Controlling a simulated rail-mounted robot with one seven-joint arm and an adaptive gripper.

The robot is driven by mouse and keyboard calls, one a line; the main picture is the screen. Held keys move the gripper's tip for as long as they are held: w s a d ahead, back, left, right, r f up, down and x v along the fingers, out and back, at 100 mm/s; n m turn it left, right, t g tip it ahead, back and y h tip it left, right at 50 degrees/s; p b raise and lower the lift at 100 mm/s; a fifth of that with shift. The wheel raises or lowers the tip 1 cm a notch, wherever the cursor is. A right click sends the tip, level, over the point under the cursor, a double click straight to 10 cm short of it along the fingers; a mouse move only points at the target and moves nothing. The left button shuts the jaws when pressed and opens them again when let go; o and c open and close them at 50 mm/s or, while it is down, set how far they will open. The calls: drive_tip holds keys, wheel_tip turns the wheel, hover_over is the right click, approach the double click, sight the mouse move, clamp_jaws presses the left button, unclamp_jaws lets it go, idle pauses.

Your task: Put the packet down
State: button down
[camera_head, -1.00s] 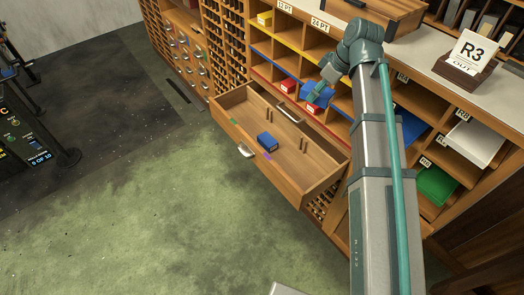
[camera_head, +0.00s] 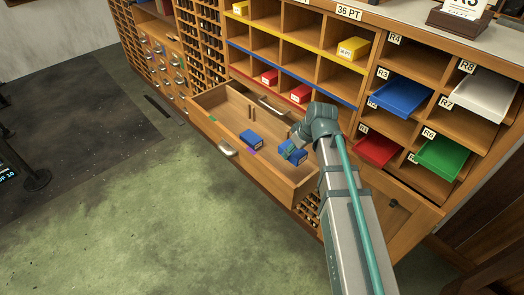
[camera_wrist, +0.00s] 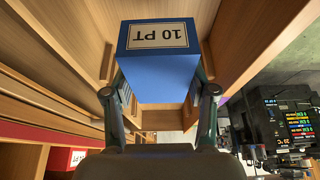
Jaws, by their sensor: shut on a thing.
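My gripper (camera_head: 290,152) is shut on a blue packet (camera_head: 295,150) at the right part of the open wooden drawer (camera_head: 264,177). In the wrist view the blue packet (camera_wrist: 160,72) sits between the two fingers (camera_wrist: 160,95), its white label reading "10 PT" upside down. Wooden walls show close on both sides of it. I cannot tell whether it touches the drawer floor. A second blue packet (camera_head: 251,138) lies in the drawer, to the left of the held one.
A shelf behind the drawer holds red packets (camera_head: 301,93) and yellow packets (camera_head: 354,48). Trays in blue (camera_head: 401,95), red (camera_head: 377,149), green (camera_head: 440,157) and white (camera_head: 481,97) are at right. The drawer's left part is free.

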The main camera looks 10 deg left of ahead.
sight(303, 156)
drive_tip(key=shift+f+b, duration=0.3)
drive_tip(key=shift+f, duration=4.6)
drive_tip(key=shift+f, duration=0.1)
drive_tip(key=shift+c, duration=1.7)
unclamp_jaws()
drive_tip(key=v, duration=1.2)
drive_tip(key=shift+d+p, duration=0.1)
drive_tip(key=shift+p, duration=0.3)
